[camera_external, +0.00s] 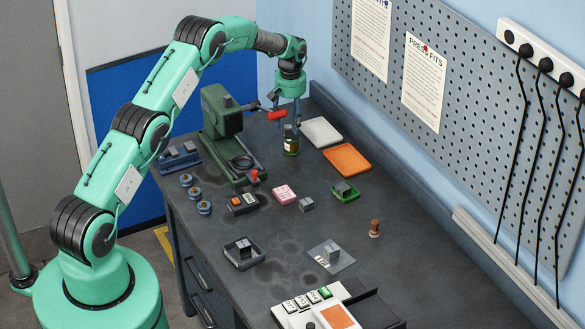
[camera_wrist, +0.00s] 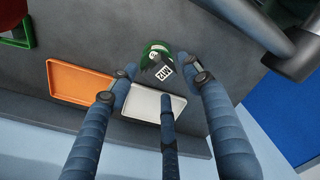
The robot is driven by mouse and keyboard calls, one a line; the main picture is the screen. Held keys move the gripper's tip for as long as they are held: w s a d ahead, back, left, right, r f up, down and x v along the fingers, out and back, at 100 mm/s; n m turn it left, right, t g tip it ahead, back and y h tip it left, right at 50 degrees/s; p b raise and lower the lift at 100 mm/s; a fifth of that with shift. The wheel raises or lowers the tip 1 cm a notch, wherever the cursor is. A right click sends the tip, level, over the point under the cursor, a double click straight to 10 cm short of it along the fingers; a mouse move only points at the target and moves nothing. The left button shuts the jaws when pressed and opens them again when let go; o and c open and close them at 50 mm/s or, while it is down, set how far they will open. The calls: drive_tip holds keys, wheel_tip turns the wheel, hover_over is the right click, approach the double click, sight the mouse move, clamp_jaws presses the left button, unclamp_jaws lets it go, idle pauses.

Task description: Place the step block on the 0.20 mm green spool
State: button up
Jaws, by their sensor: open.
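The green spool (camera_external: 291,149) stands upright on the bench beside the green press, with a pale label on its side. A small grey block (camera_external: 290,130), apparently the step block, rests on top of it. My gripper (camera_external: 289,115) points down over the spool. In the wrist view my gripper's (camera_wrist: 162,76) fingers are spread, with the block between them and gaps visible at the sides. The block's underside is hidden.
A white tray (camera_external: 321,133) and an orange tray (camera_external: 347,159) lie right of the spool. The green press (camera_external: 222,130) with a red-handled lever stands close on the left.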

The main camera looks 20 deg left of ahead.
sight(290, 128)
wheel_tip(290, 128, up, 10)
drive_tip(key=shift+s+f, duration=0.15)
drive_tip(key=shift+f, duration=0.05)
drive_tip(key=shift+d+r, duration=0.1)
idle(0.7)
